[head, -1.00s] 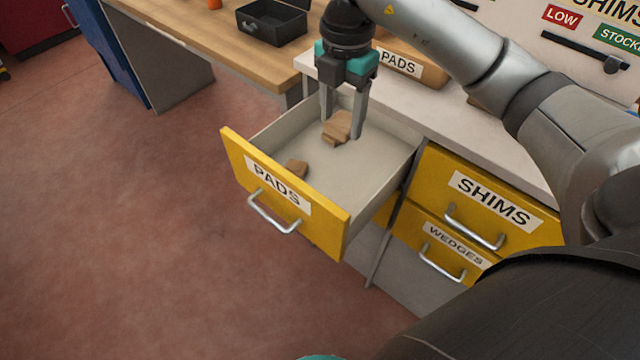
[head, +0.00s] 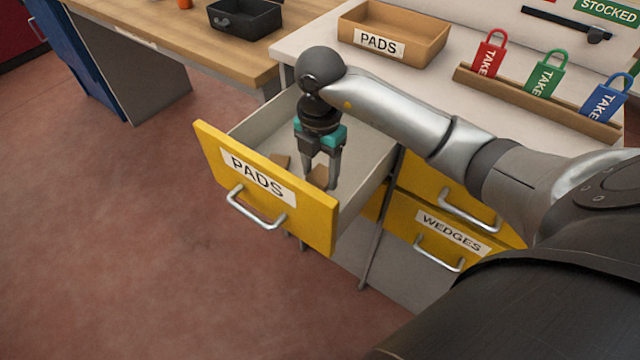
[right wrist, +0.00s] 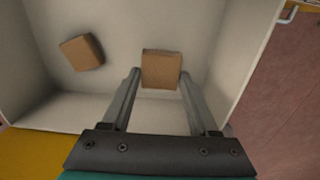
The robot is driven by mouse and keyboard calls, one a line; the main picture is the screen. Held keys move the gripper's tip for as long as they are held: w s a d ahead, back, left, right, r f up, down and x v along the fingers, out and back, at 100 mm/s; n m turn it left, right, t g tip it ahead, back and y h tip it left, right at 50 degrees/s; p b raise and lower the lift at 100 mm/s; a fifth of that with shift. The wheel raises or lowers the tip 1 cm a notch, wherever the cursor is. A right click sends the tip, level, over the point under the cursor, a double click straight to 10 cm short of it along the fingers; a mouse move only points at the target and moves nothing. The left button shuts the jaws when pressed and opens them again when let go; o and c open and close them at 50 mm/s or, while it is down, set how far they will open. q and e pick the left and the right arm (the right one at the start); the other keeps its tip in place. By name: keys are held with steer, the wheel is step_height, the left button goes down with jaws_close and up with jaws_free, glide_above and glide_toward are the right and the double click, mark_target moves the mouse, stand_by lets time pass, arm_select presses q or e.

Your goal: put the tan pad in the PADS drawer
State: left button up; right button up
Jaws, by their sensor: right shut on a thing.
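The PADS drawer (head: 318,222) is yellow-fronted and stands pulled open, with a pale inside. My right gripper (head: 320,184) points down inside it, toward the front, shut on a tan pad (head: 317,174). The held tan pad also shows between the fingertips in the right wrist view (right wrist: 161,69). I cannot tell whether it touches the drawer floor. A second tan pad (head: 281,161) lies on the drawer floor to the left of the gripper, apart from the held one; it also shows in the right wrist view (right wrist: 81,52). My left gripper is not in view.
A tan tray labelled PADS (head: 425,48) stands on the white counter behind the drawer. Red, green and blue padlock-shaped tags (head: 545,77) stand in a rack at right. The WEDGES drawer (head: 449,231) is closed. A black box (head: 245,18) sits on the wooden bench.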

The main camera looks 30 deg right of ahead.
mark_target(320, 177)
step_height(320, 177, down, 4)
steer(key=shift+r+b, duration=0.1)
steer(key=shift+b, duration=0.4)
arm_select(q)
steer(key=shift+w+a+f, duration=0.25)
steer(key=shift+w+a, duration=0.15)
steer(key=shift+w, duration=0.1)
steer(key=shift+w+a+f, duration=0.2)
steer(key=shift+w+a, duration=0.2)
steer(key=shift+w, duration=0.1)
arm_select(e)
steer(key=o, duration=0.8)
steer(key=shift+f, duration=0.2)
steer(key=o, duration=0.5)
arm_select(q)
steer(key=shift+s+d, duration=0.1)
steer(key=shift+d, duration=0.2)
arm_select(e)
steer(key=shift+r, duration=0.1)
